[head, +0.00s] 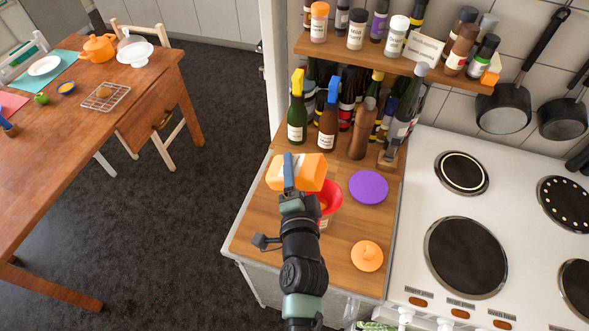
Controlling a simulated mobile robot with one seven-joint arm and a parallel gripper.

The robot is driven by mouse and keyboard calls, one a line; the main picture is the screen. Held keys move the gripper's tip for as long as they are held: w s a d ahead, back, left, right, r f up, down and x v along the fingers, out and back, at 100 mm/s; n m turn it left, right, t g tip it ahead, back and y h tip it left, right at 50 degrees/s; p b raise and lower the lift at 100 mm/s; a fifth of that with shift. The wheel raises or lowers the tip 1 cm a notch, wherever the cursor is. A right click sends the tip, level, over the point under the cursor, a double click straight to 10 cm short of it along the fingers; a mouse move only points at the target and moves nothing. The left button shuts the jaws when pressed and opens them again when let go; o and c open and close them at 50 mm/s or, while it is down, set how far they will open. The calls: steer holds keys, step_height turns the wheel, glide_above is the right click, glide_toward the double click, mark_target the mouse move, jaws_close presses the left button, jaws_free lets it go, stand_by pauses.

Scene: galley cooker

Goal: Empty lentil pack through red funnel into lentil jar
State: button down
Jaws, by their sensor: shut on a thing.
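My gripper (289,178) is shut on an orange pack with a pale patch, which I take for the lentil pack (312,171). The pack lies roughly level across the fingers, above and slightly left of the red funnel (333,192). The funnel sits on a jar (324,223), which shows only in part below it with a bit of pale label. My gripper and arm hide the left side of the funnel and much of the jar. I cannot tell whether anything is flowing from the pack.
A purple disc (368,187) and an orange knobbed lid (367,256) lie on the wooden counter (255,222). Bottles (297,122) stand close behind, under a spice shelf (375,54). A white cooker (415,222) is at right. A laid table (130,95) stands across the floor.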

steer(key=shift+a+f, duration=0.1)
steer(key=shift+r+p, duration=0.55)
steer(key=shift+p, duration=0.35)
steer(key=shift+r+n+p, duration=0.25)
steer(key=shift+n+p, duration=0.45)
steer(key=shift+p, duration=0.4)
steer(key=shift+s+d+n+g+h+p, duration=0.1)
steer(key=shift+d+n+g+h+p, duration=0.25)
steer(key=shift+p, duration=0.4)
steer(key=shift+a, duration=0.1)
steer(key=r+n+p, duration=0.1)
steer(key=p, duration=0.3)
steer(key=shift+g, duration=0.25)
steer(key=p, duration=0.2)
steer(key=shift+d+f+h+p, duration=0.1)
steer(key=shift+d+h+p, duration=0.15)
steer(key=shift+p, duration=0.1)
steer(key=shift+n+p, duration=0.25)
steer(key=shift+p, duration=0.25)
